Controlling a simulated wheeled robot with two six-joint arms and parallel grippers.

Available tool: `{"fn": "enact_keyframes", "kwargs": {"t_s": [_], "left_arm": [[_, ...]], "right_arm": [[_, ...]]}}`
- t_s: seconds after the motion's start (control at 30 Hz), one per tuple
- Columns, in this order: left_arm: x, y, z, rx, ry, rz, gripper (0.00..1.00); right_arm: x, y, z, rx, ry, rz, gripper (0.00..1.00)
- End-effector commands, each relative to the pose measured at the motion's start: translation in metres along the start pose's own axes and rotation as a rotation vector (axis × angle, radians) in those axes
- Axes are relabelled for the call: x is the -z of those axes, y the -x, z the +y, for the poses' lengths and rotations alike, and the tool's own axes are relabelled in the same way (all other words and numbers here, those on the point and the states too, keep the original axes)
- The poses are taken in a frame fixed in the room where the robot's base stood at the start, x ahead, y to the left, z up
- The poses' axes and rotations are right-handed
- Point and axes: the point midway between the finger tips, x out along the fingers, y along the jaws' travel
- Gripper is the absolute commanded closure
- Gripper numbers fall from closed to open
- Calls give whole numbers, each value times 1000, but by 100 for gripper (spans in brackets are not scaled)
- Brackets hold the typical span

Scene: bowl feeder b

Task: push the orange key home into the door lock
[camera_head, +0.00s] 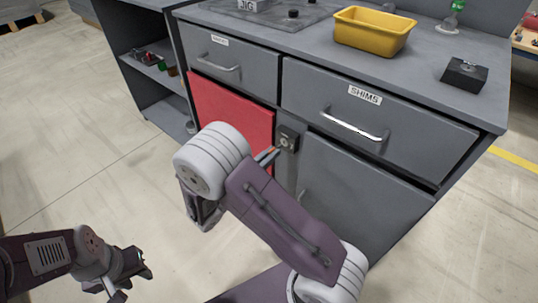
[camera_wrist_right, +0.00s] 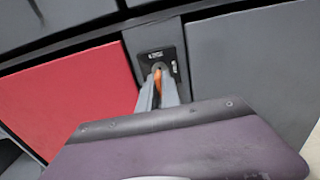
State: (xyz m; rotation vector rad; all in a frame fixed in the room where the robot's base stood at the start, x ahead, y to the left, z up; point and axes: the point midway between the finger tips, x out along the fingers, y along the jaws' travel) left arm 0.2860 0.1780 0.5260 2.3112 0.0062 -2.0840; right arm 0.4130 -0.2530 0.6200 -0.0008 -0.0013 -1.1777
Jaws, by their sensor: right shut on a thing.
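The door lock (camera_head: 288,139) is a dark plate with a round metal keyway on the cabinet post, right of the red door. It also shows in the right wrist view (camera_wrist_right: 154,56). My right gripper (camera_head: 268,155) is shut on the orange key (camera_wrist_right: 157,83), right in front of the lock. The key points at the keyway and its front end appears to meet it. How deep it sits cannot be told, as the fingers hide much of it. My left gripper (camera_head: 134,280) is low at the left, empty, its fingers apart, far from the lock.
The red door (camera_head: 235,112) is left of the lock and a grey door (camera_head: 355,185) is right. Above are drawers, one marked SHIMS (camera_head: 375,110). A yellow bin (camera_head: 372,32) and a black block (camera_head: 464,74) stand on the worktop. The floor at left is clear.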

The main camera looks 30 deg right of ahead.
Motion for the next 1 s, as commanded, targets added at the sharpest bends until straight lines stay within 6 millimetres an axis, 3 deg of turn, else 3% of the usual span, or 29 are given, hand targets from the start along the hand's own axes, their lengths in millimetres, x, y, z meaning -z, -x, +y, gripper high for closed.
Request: {"fn": "enact_keyframes", "kwargs": {"t_s": [1.0], "left_arm": [[1, 6, 0, 0, 0, 0, 64]], "right_arm": [[0, 0, 0, 0, 0, 0, 100]]}}
